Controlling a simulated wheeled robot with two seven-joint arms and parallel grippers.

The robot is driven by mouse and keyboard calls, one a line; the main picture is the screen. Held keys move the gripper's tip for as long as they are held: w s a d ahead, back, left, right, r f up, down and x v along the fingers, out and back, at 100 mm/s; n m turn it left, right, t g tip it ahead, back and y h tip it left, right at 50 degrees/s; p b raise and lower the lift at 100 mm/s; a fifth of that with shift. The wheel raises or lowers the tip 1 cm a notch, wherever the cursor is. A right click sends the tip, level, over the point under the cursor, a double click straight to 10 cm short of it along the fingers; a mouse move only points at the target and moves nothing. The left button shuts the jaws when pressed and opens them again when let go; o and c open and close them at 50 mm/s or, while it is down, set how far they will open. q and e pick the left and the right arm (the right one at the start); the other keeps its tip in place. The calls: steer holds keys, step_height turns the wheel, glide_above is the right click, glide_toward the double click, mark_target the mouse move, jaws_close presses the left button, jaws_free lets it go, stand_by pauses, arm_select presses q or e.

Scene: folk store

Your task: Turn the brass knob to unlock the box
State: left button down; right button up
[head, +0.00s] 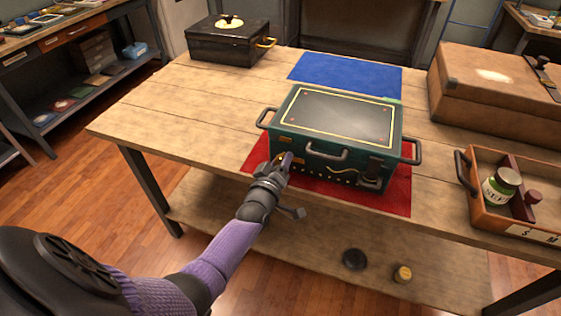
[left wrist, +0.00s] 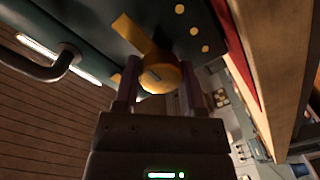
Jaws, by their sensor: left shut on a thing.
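The green box (head: 340,125) with a dark lid and yellow border line stands on a red mat (head: 397,190) on the table. The brass knob (left wrist: 160,77) is on the box's front face, between the two fingers of my left gripper (left wrist: 157,92) in the left wrist view. My left gripper (head: 283,162) reaches the front left part of the box in the head view and is shut on the knob. The gripper hides the knob there. A flat brass piece (left wrist: 133,33) shows beside the knob. My right gripper is not in view.
The wooden table (head: 170,110) also bears a blue mat (head: 345,74), a black box (head: 228,42) at the back left and a brown case (head: 490,90) at the right. An orange-brown tray (head: 477,208) with a jar stands at the right front. The table's left part is clear.

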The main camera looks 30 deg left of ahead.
arm_select(q)
steer(key=shift+f, duration=0.1)
steer(key=shift+c, duration=0.9)
jaws_free()
steer(key=shift+s, duration=0.1)
steer(key=p+v, duration=0.3)
steer(key=v, duration=0.6)
steer(key=shift+s+p, duration=0.4)
